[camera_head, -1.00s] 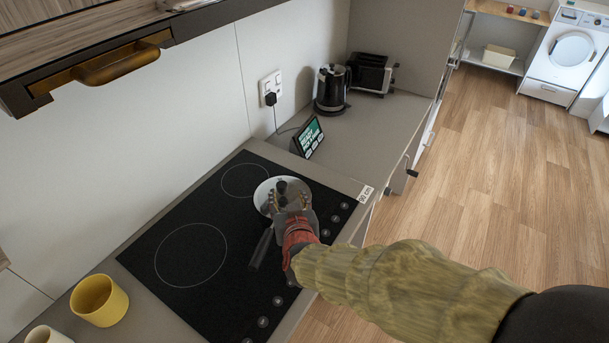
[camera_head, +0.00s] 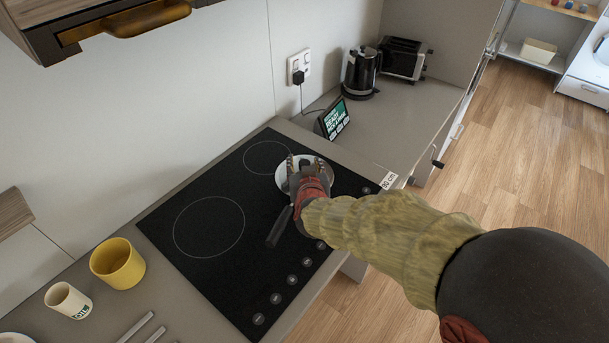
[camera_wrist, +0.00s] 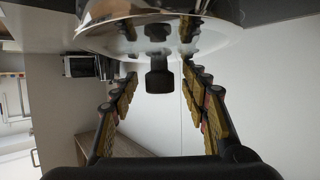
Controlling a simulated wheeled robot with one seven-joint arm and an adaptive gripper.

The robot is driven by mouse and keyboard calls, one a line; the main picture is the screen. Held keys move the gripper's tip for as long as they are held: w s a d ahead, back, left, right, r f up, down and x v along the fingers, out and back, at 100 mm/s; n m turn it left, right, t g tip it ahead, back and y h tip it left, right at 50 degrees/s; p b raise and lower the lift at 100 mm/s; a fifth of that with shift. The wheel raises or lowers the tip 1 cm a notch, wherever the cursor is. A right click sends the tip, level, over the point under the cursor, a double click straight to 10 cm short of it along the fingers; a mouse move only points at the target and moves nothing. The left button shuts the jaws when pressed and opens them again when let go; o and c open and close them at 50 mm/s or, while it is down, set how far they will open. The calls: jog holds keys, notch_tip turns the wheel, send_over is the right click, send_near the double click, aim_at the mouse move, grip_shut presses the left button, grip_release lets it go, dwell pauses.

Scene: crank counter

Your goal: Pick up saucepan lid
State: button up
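The saucepan lid (camera_wrist: 110,35) shows close up in the wrist view as a shiny, domed, reflective surface with a dark knob (camera_wrist: 158,76). In the head view the pale saucepan lid (camera_head: 286,184) lies over the pan on the black hob, and my gripper and arm hide part of it. The pan's dark handle (camera_head: 280,227) points toward the lower left. My gripper (camera_wrist: 158,83) is open, with its two yellow-padded fingers on either side of the knob and gaps between them and it. My gripper (camera_head: 306,171) also shows in the head view, right over the lid.
The black hob (camera_head: 175,262) has bare cooking rings left of the pan. A yellow pot (camera_head: 118,263) and a white cup (camera_head: 68,300) stand at the lower left. A small display (camera_head: 334,118), a kettle (camera_head: 361,73) and a toaster (camera_head: 403,58) stand behind.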

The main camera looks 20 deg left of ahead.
jog(key=shift+c, duration=1.2)
grip_shut()
